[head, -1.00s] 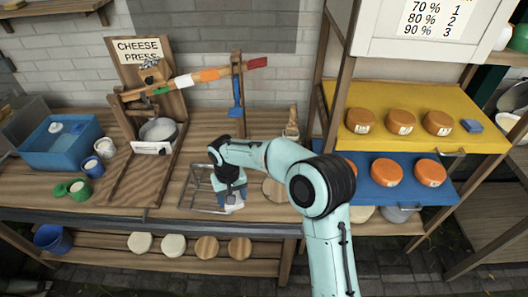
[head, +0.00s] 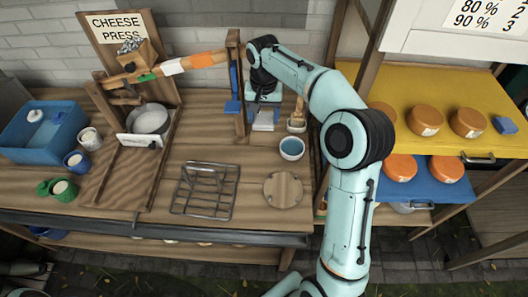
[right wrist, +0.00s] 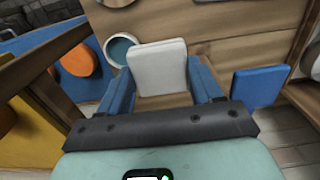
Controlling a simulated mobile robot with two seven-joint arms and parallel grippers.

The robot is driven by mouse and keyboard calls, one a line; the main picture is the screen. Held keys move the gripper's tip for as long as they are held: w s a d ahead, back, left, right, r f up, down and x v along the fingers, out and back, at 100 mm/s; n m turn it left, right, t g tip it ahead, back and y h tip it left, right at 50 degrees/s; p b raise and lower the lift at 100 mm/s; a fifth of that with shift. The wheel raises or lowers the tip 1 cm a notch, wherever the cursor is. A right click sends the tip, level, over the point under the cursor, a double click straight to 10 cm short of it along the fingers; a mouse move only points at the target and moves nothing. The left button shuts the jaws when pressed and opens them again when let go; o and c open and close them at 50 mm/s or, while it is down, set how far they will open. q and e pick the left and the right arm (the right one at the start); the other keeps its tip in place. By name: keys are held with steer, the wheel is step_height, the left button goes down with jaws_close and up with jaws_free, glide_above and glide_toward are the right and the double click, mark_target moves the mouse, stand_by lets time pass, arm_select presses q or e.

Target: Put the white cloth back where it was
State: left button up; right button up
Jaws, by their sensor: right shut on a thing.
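My right gripper (head: 264,103) is at the back of the bench, just right of the press's upright post. It is shut on the white cloth (right wrist: 158,68), which sits between its two blue fingers in the right wrist view. In the head view the cloth (head: 264,122) shows as a small pale block below the gripper. I cannot tell whether it touches the bench. My left gripper is not in view.
A bowl (head: 292,148) and a brush (head: 297,122) stand close to the right of the gripper. The cheese press post (head: 236,85) is close on the left. A wire rack (head: 205,190) and round wooden board (head: 283,190) lie in front. Cheeses (head: 468,122) sit on the yellow shelf.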

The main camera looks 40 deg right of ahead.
steer(key=b, duration=0.2)
glide_above(264, 160)
step_height(264, 160, down, 14)
steer(key=shift+f, duration=2.45)
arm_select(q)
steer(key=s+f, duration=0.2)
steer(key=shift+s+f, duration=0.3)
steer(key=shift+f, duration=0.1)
arm_select(e)
steer(key=shift+f, duration=0.15)
steer(key=o, duration=1)
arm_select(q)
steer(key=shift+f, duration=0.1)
